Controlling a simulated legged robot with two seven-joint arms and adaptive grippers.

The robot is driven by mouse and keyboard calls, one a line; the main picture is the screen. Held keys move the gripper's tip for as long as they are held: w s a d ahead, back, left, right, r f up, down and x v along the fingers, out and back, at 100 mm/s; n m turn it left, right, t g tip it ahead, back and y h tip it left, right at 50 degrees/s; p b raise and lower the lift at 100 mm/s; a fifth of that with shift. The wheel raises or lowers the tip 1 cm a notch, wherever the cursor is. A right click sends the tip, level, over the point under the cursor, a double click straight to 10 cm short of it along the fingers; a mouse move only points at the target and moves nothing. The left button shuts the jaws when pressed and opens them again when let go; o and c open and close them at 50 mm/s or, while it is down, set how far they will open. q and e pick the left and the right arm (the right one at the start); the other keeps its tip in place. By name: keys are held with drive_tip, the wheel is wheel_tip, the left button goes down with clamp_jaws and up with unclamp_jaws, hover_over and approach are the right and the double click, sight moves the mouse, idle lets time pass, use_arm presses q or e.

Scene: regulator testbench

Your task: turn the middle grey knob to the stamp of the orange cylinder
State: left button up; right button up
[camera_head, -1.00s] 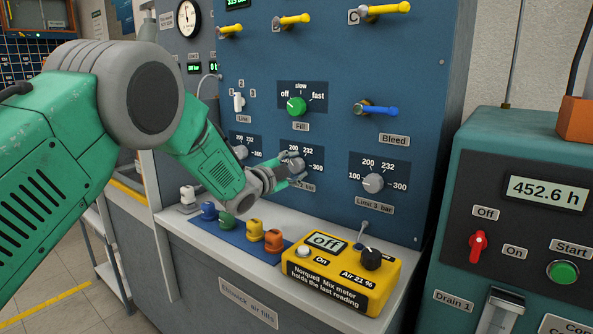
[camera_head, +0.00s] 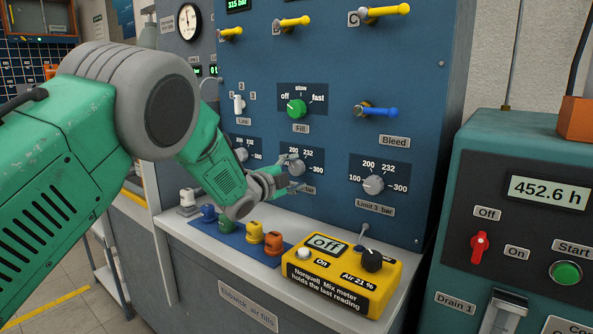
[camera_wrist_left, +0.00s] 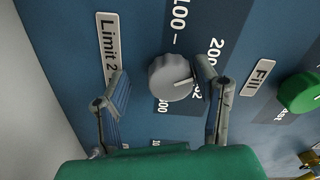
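The middle grey knob (camera_head: 295,167) sits on the blue panel and is partly covered by my left gripper in the head view. In the left wrist view the knob (camera_wrist_left: 171,78) lies between my fingers, with a gap on the left side. Its white mark points to the right there, roughly toward 200 and 232; the exact setting cannot be told. My left gripper (camera_head: 294,174) is open around or just before the knob. The orange cylinder (camera_head: 273,243) stands on the ledge below; its stamp is too small to read. My right gripper is not in view.
A right grey knob (camera_head: 373,184), a green Fill knob (camera_head: 297,109) and a blue Bleed lever (camera_head: 376,111) share the panel. A yellow mix meter (camera_head: 342,275) stands on the ledge. Blue, green and yellow cylinders (camera_head: 254,231) stand beside the orange one.

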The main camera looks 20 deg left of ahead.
use_arm(q)
drive_tip(key=shift+a+r, duration=0.1)
drive_tip(key=shift+r, duration=0.2)
drive_tip(key=v, duration=1.1)
drive_tip(key=shift+s+a+f, duration=0.2)
drive_tip(key=shift+s+f, duration=0.05)
drive_tip(key=shift+s, duration=0.1)
